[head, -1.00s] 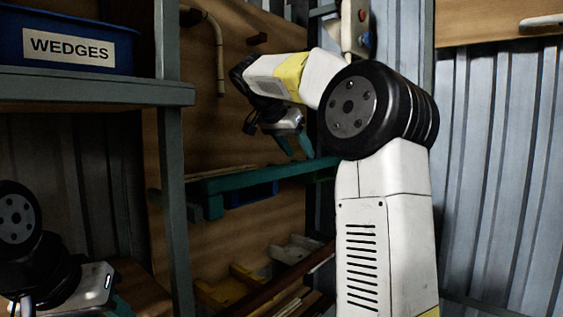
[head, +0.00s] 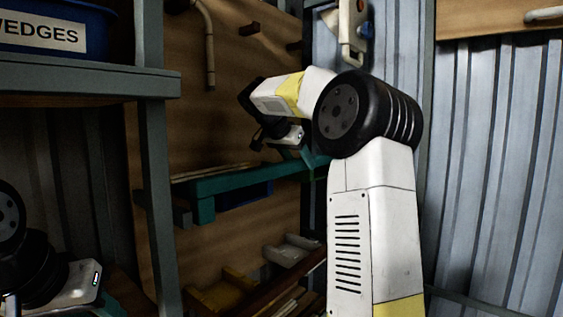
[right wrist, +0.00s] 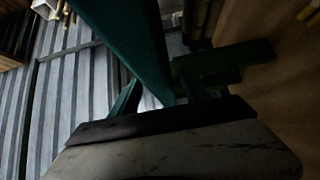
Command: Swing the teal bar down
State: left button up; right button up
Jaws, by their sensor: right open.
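The teal bar (head: 235,182) runs roughly level in front of the brown board, from the shelf post toward my right arm. In the head view my right gripper (head: 306,154) points down at the bar's right end, partly hidden by my own arm. In the right wrist view the bar (right wrist: 130,35) comes down from the top toward the open right gripper (right wrist: 160,95), and seems to pass between its fingers. I cannot tell whether they touch it.
A grey shelf post (head: 155,170) and shelf (head: 90,84) with a blue WEDGES bin (head: 55,30) stand at the left. A blue bin (head: 245,194) is behind the bar. A bent cane (head: 209,50) hangs on the board. Trays (head: 291,251) and wood lie below.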

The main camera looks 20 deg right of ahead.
grip_shut()
dwell(1.4)
